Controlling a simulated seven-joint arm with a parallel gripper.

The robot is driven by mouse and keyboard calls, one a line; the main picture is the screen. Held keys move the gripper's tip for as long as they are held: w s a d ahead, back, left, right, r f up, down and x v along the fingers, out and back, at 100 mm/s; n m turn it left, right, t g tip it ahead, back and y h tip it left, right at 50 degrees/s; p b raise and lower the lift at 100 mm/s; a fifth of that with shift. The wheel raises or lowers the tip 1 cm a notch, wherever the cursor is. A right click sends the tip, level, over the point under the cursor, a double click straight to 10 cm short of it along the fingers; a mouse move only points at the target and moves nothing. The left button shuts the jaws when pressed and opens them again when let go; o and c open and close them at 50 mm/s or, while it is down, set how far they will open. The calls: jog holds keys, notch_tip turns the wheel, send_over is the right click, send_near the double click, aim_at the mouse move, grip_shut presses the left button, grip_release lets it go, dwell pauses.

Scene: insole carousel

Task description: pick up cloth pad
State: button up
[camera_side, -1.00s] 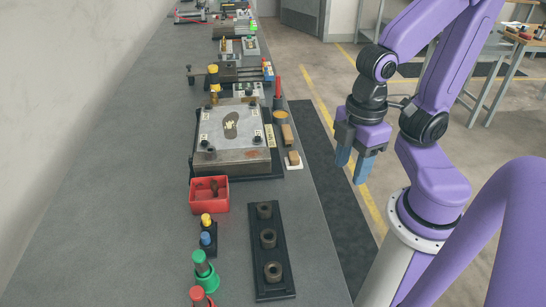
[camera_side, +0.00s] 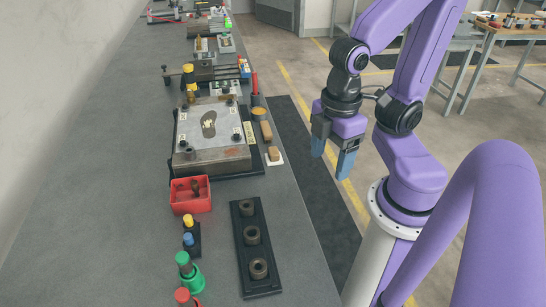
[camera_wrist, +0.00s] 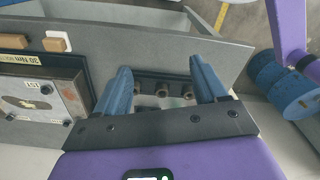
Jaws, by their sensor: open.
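A small white pad (camera_side: 280,161) with a brown block (camera_side: 275,153) on it lies near the right edge of the bench, beside the metal fixture. It looks like the cloth pad, though its cloth is too small to make out. In the wrist view the white pad (camera_wrist: 60,35) and the brown block (camera_wrist: 54,45) show at the upper left. My gripper (camera_side: 332,158) is open and empty, with blue fingers pointing down, to the right of the pad and past the bench edge. In the wrist view my gripper (camera_wrist: 162,82) has its fingers wide apart with nothing between them.
The metal fixture (camera_side: 186,157) bears a plate with a sole-shaped mark. A brown bar (camera_side: 266,131) lies just behind the pad. A red bin (camera_side: 180,208), a black rack (camera_side: 250,280) with three rings and several coloured buttons stand nearer. The left side of the bench is clear.

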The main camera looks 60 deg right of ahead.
jog(key=m, duration=0.4)
send_over(274, 150)
jog(key=f, duration=1.1)
jog(key=shift+s+a, duration=0.1)
jog(key=shift+a, duration=0.2)
jog(key=shift+d+f, duration=0.2)
jog(key=shift+f, duration=2.45)
jog(key=c, duration=1.1)
